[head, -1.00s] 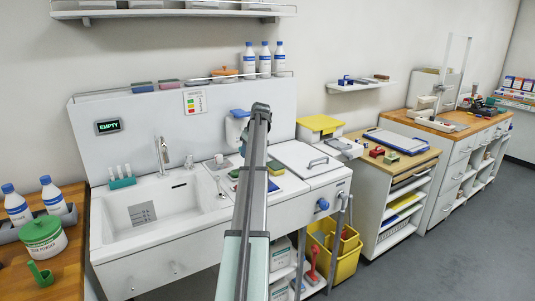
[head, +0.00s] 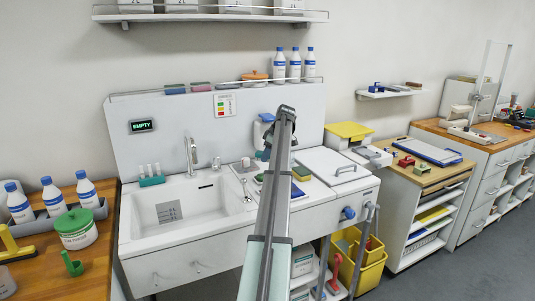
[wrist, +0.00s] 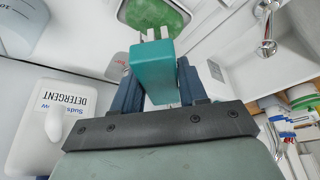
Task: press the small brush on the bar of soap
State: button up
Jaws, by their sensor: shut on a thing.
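In the wrist view my gripper (wrist: 158,84) has its dark blue fingers closed on a teal block with short white tufts or prongs at its far end, which looks like the small brush (wrist: 150,62). Beyond it, at the top edge, a green slab in a pale rimmed holder may be the bar of soap (wrist: 170,14). The brush overlaps its lower edge in the picture; I cannot tell whether they touch.
A detergent dispenser (wrist: 62,125) is close on the left in the wrist view. The tap (head: 191,152) stands over the sink (head: 212,207). A teal rack (head: 151,181) sits at its back left. A green-and-yellow sponge (head: 301,174) lies right of my arm.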

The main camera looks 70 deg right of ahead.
jog(key=shift+f, duration=2.55)
jog(key=shift+f, duration=0.5)
jog(key=shift+r, duration=3.5)
